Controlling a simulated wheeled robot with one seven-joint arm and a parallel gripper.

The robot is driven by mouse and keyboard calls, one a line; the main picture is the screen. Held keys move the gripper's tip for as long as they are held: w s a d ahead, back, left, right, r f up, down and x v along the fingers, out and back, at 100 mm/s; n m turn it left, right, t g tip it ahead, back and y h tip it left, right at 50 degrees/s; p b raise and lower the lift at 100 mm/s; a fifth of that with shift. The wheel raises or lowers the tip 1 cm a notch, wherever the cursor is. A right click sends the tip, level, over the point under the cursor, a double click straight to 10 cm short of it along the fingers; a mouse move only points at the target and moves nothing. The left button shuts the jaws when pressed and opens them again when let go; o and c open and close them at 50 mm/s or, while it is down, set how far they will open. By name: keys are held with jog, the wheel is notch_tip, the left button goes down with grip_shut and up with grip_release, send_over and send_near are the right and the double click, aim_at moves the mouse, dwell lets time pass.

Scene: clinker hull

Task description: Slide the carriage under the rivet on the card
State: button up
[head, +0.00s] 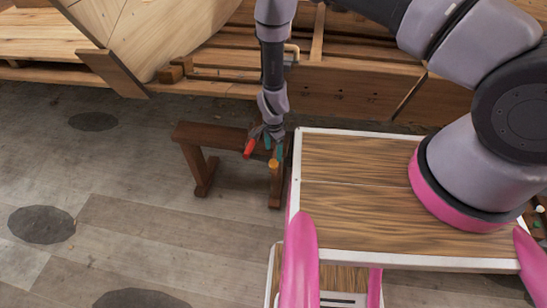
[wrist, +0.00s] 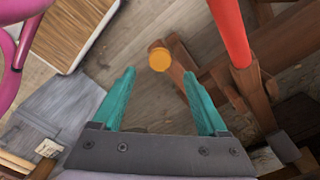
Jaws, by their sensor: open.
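My gripper (head: 273,147) is over the right end of a dark brown wooden bench. In the wrist view its two teal fingers (wrist: 159,75) are apart with nothing between them. A round orange knob (wrist: 159,59) shows just beyond the fingertips, roughly centred between them. In the head view the orange knob (head: 274,163) tops a short post just below my gripper. A red bar (wrist: 232,35) is right of the knob in the wrist view; red also shows beside my gripper (head: 250,148). I cannot make out the carriage, rivet or card for certain.
The brown bench (head: 208,135) stands on a plank floor (head: 120,220). A wood-topped surface with a white edge (head: 350,160) is close to the right of my gripper. A wooden hull (head: 345,92) lies behind. The floor at left is clear.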

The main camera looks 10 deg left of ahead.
notch_tip(320, 180, up, 5)
jog(key=shift+f, duration=0.2)
dwell(0.5)
